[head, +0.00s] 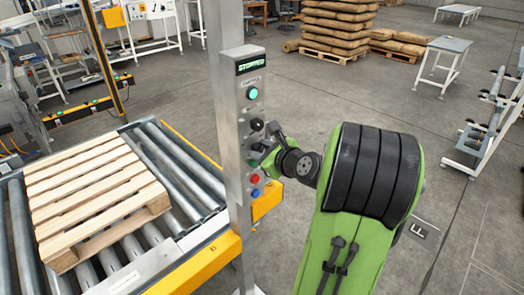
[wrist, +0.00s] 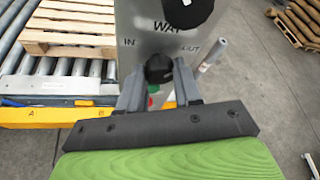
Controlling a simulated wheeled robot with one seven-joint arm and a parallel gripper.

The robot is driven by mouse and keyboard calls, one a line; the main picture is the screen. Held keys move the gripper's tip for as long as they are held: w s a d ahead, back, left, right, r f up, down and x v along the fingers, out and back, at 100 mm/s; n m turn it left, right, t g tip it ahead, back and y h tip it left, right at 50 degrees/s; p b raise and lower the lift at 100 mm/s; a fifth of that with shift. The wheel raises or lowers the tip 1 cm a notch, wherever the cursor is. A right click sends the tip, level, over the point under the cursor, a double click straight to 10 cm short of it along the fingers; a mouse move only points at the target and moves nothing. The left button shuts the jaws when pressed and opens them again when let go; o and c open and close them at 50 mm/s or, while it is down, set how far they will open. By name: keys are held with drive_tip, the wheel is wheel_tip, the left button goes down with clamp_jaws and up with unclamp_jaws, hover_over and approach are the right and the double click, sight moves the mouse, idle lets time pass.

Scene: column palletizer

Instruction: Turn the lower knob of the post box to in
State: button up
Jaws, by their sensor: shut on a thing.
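The grey post box (head: 237,110) stands upright in the head view, its face carrying a display that reads STOPPED. The upper black knob (head: 257,125) also shows at the top of the wrist view (wrist: 187,10). Below it in the wrist view is the lower black knob (wrist: 159,68), under the word WAY, with IN printed to the left and OUT to the right. My gripper (wrist: 160,82) is shut on the lower knob, one finger on each side; it also shows in the head view (head: 266,150). Which way the knob points is hard to tell.
On the box are a green button (head: 252,93) above the knobs and red (head: 255,179) and blue (head: 256,193) buttons below. A roller conveyor (head: 180,160) with a wooden pallet (head: 95,190) is at left. Open floor lies right.

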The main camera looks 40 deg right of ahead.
drive_tip(key=n+t+h+b, duration=0.1)
drive_tip(key=n+b, duration=0.3)
drive_tip(key=b, duration=0.4)
drive_tip(key=n+t+h+b, duration=0.2)
drive_tip(key=n+b, duration=0.2)
drive_tip(key=b, duration=0.3)
drive_tip(key=f+n+t+h+b, duration=0.1)
drive_tip(key=n+b, duration=0.3)
drive_tip(key=b, duration=0.4)
drive_tip(key=shift+a+n+t+h+b, duration=0.15)
drive_tip(key=shift+n+t+h+b, duration=0.15)
drive_tip(key=shift+n+b, duration=0.1)
drive_tip(key=shift+r, duration=0.15)
drive_tip(key=o, duration=1)
drive_tip(key=shift+o, duration=0.2)
